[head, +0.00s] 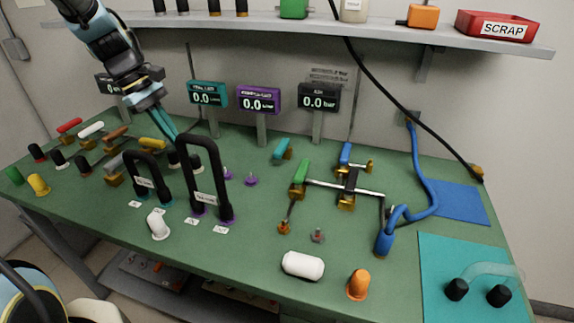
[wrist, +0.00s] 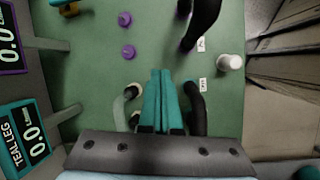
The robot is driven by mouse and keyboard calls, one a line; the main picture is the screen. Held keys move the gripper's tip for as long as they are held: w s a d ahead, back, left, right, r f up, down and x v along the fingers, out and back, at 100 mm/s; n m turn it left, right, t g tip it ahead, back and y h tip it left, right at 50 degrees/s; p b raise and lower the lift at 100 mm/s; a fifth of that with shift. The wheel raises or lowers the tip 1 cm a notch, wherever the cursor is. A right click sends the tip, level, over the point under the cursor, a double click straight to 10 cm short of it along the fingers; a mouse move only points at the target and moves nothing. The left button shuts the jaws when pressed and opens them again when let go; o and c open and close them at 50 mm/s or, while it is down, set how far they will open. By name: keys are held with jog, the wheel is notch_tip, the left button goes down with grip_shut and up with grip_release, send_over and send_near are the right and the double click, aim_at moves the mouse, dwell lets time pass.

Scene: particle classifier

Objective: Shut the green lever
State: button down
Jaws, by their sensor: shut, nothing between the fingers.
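The green lever (head: 300,172) is on a brass valve at the middle of the bench in the head view. It stands up at a tilt beside the metal pipe. My gripper (head: 173,138) is at the left, above the bench behind the black hose loops and well away from the green lever. Its teal fingers are together and empty, as the wrist view (wrist: 160,75) also shows. I cannot make out the green lever in the wrist view.
A tall black hose loop (head: 211,165) stands between my gripper and the green lever. A teal lever (head: 281,149) and a blue lever (head: 345,153) are near it. Gauges, including a purple one (head: 259,99), stand behind. A white cylinder (head: 303,265) lies in front.

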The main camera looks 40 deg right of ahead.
aim_at(302, 173)
jog(key=s+d+f+n+g+h+b, duration=0.1)
jog(key=d+f+g, duration=0.1)
jog(key=d, duration=0.7)
jog(key=s+d+f+n+g+h+b, duration=0.1)
jog(key=s+d+f+g+b, duration=0.1)
jog(key=d, duration=0.7)
jog(key=shift+s+d+n, duration=0.2)
jog(key=shift+d+n, duration=0.05)
jog(key=shift+n, duration=0.05)
jog(key=shift+f, duration=0.15)
jog(key=p+x, duration=0.2)
jog(key=x, duration=0.7)
jog(key=shift+s+f+p, duration=0.15)
jog(key=shift+s+p, duration=0.25)
jog(key=shift+s, duration=0.05)
jog(key=shift+s+d+f+p, duration=0.1)
jog(key=shift+s+d+p, duration=0.3)
jog(key=shift+s+d, duration=0.3)
jog(key=shift+s+d+p, duration=0.4)
jog(key=shift+s+d, duration=0.05)
jog(key=shift+s, duration=0.5)
